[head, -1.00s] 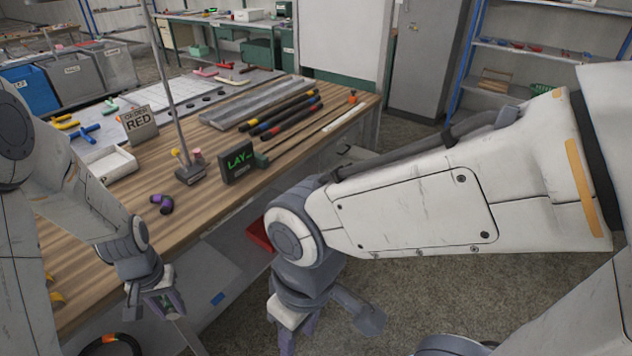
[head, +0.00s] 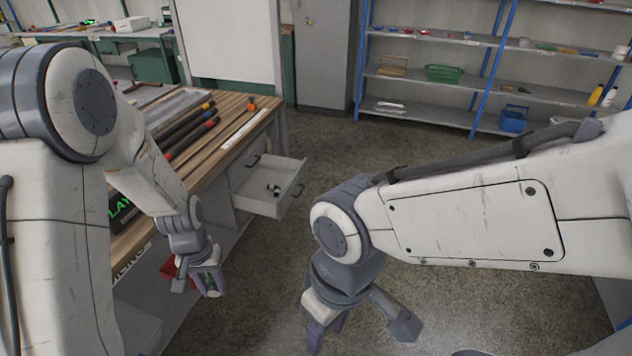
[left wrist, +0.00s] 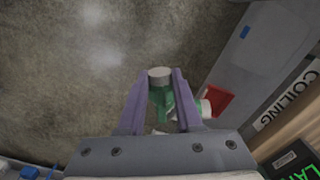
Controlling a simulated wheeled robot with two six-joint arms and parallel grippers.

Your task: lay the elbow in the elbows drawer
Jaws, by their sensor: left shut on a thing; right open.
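The elbow (left wrist: 159,98), green with white ends, is between the purple fingers of my left gripper (left wrist: 153,105) in the left wrist view. In the head view my left gripper (head: 208,281) is shut and hangs off the bench's side, above the floor. An open drawer (head: 262,203) sticks out from the bench's far end, ahead and to the right of my left gripper. A few small dark and pale pieces (head: 273,189) lie in it. I cannot read a label on it.
The wooden bench (head: 209,151) carries dark rods with coloured bands. A red bin (left wrist: 216,101) sits low beside the bench, near my left gripper. Shelves (head: 440,80) and a grey cabinet (head: 322,50) stand at the back. The floor right of the drawer is clear.

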